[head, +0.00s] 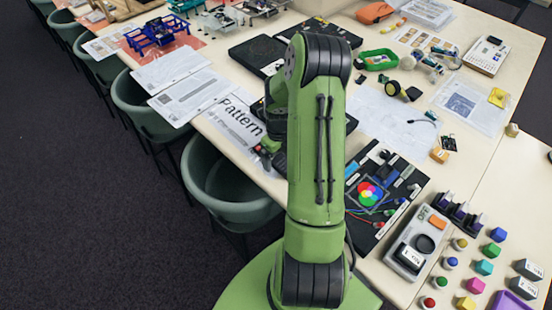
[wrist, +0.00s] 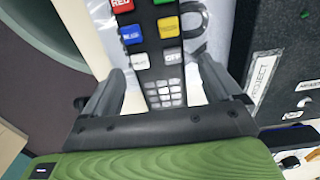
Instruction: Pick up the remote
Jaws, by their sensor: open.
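The remote (wrist: 152,42) is a long dark bar with red, green, blue, yellow and white buttons and a small pale keypad at its near end. It shows in the wrist view, running up and out of the top edge. My gripper (wrist: 162,80) is open, with one finger on each side of the remote's keypad end and visible gaps between. I cannot tell how far above the remote the fingers are. In the head view my green arm hides much of this spot, and the remote cannot be made out clearly.
The remote lies over a white "Pattern" sheet (head: 237,122) near the table's edge. Green chairs (head: 218,178) stand along that edge. A black case (wrist: 278,75) lies to the right in the wrist view. A black board with coloured discs (head: 390,200) lies right of my arm.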

